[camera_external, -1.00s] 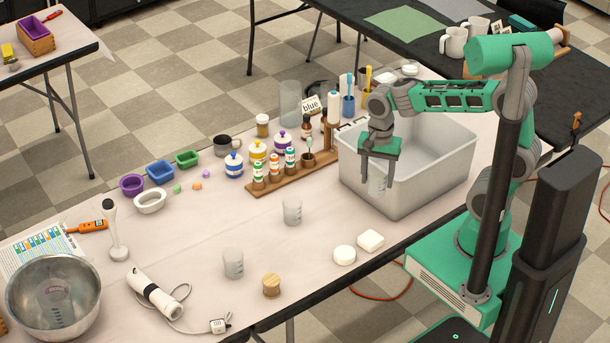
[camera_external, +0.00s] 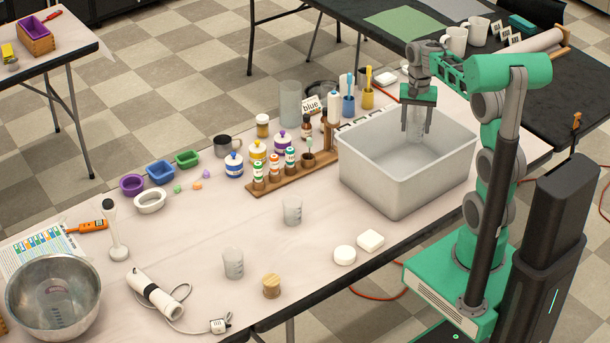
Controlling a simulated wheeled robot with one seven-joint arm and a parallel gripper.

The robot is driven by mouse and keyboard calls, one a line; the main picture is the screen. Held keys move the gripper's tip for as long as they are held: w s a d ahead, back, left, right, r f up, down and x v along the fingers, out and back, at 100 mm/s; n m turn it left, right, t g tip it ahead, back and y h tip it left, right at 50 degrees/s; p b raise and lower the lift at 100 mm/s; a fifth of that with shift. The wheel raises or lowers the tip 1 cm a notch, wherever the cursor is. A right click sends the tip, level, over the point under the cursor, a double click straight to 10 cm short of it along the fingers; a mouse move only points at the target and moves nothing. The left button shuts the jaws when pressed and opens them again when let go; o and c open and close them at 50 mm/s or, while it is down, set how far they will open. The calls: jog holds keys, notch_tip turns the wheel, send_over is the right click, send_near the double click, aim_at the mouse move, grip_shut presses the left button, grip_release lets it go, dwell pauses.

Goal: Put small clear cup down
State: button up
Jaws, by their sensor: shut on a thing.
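My gripper (camera_external: 416,130) points straight down over the back part of the white plastic tub (camera_external: 380,188). Its two fingers are shut on a small clear cup (camera_external: 416,124), which hangs upright between them. The cup's lower part shows against the tub's inner back wall; I cannot tell how far it is above the tub floor. Two similar clear cups stand on the table, one near the middle (camera_external: 292,212) and one nearer the front edge (camera_external: 233,263).
A wooden rack (camera_external: 292,176) with small bottles stands left of the tub. Two white soaps (camera_external: 357,247) and a wooden lid (camera_external: 271,286) lie by the front edge. A tall clear cylinder (camera_external: 290,104) stands behind. The table centre left of the middle cup is bare.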

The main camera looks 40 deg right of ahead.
aim_at(420, 135)
jog(key=d, duration=0.1)
jog(key=d+f, duration=0.1)
jog(key=d, duration=0.1)
jog(key=f, duration=1.6)
jog(key=shift+a+f, duration=0.2)
jog(key=shift+f, duration=0.05)
jog(key=shift+f, duration=0.15)
jog(key=o, duration=1.3)
notch_tip(420, 135, up, 12)
jog(key=shift+r, duration=0.2)
jog(key=shift+o, duration=0.2)
